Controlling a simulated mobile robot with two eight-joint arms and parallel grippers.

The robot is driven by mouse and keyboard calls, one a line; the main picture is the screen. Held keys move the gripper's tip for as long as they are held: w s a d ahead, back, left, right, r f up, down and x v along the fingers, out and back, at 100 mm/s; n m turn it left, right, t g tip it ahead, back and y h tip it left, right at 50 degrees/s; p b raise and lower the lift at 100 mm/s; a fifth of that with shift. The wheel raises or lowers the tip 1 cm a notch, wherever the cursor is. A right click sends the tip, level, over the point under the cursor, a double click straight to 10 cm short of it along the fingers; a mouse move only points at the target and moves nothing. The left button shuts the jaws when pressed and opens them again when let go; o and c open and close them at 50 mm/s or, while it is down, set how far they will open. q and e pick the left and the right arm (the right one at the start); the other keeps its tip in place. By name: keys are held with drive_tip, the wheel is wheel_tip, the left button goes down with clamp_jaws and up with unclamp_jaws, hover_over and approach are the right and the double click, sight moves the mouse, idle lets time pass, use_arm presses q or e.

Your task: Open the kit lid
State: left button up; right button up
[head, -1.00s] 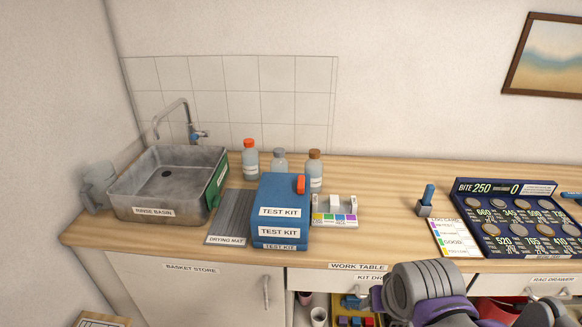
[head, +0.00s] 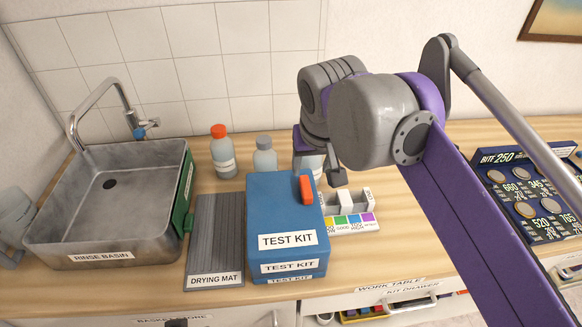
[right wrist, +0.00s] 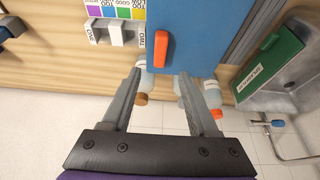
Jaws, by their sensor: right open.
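The blue test kit (head: 285,235) stands on the worktop with its lid (head: 272,195) down. An orange tab (head: 306,190) sits on the lid's right side near the back. It also shows in the right wrist view (right wrist: 161,49). My right gripper (head: 318,172) is beyond the kit's back right corner, pointing down. In the right wrist view the two fingers of my right gripper (right wrist: 158,72) are wide apart and empty. The orange tab lies ahead of the gap between them, apart from both. My left gripper is not in view.
Several bottles, including one with an orange cap (head: 222,155), stand behind the kit. A drying mat (head: 214,240) and a metal rinse basin (head: 110,225) are to its left. A color-marked holder (head: 350,220) is close on its right. A coin board (head: 500,215) lies farther right.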

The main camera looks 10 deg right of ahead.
sight(306, 186)
drive_tip(key=b+x, duration=0.1)
drive_tip(key=x, duration=0.9)
drive_tip(key=shift+w+f, duration=0.2)
drive_tip(key=shift+c, duration=0.2)
clamp_jaws()
idle(1.0)
